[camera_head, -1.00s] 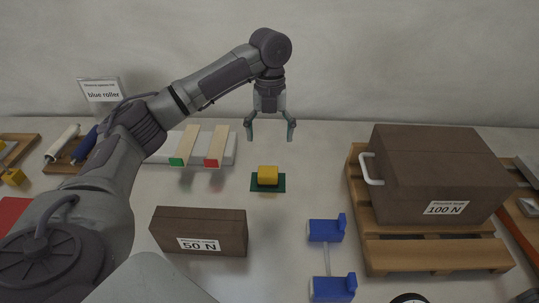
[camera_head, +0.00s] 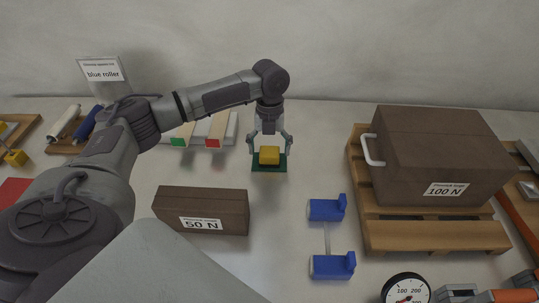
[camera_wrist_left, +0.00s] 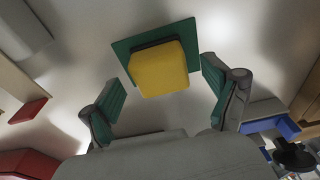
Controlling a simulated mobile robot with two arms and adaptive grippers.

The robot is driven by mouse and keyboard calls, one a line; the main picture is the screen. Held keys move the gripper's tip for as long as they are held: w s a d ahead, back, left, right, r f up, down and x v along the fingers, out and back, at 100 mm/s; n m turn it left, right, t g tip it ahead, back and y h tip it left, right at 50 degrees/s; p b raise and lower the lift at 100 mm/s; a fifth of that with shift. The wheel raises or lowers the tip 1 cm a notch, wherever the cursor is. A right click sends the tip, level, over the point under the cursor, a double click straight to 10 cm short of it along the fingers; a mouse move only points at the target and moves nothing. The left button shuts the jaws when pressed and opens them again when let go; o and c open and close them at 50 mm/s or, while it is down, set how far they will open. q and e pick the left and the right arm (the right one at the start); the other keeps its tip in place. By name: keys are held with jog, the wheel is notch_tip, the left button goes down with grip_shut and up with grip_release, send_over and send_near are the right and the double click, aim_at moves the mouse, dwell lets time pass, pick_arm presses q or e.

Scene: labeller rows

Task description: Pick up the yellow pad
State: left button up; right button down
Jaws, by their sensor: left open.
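The yellow pad (camera_head: 269,155) is a small yellow block sitting on a dark green mat (camera_head: 270,168) near the middle of the table. My left gripper (camera_head: 269,148) is open above it, pointing down, with one finger on each side of the pad in the head view. In the left wrist view the pad (camera_wrist_left: 159,68) lies just beyond and between the two green-faced fingertips (camera_wrist_left: 160,95), with clear gaps on both sides. A dark layer shows under the yellow block. My right gripper is not in view.
A brown box marked 50 N (camera_head: 202,209) stands front left of the pad. A blue double-ended fixture (camera_head: 327,209) is front right. A brown 100 N box (camera_head: 440,155) rests on a wooden pallet (camera_head: 435,237) at the right. Green- and red-ended bars (camera_head: 216,130) lie behind left.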

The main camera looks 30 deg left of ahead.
aim_at(271, 153)
pick_arm(q)
jog(key=shift+d+f, duration=0.1)
jog(key=shift+f, duration=0.6)
jog(key=c, duration=1.3)
jog(key=shift+o, duration=0.2)
jog(key=shift+r, duration=0.45)
jog(key=r, duration=0.3)
jog(key=shift+s+d+r, duration=0.1)
jog(key=shift+d+r, duration=0.25)
jog(key=s+d+r, duration=0.2)
jog(key=d+r, duration=0.4)
jog(key=d, duration=0.4)
jog(key=shift+s+d+r+b, duration=0.15)
jog(key=shift+d+r+b, duration=0.1)
jog(key=shift+d+b, duration=0.15)
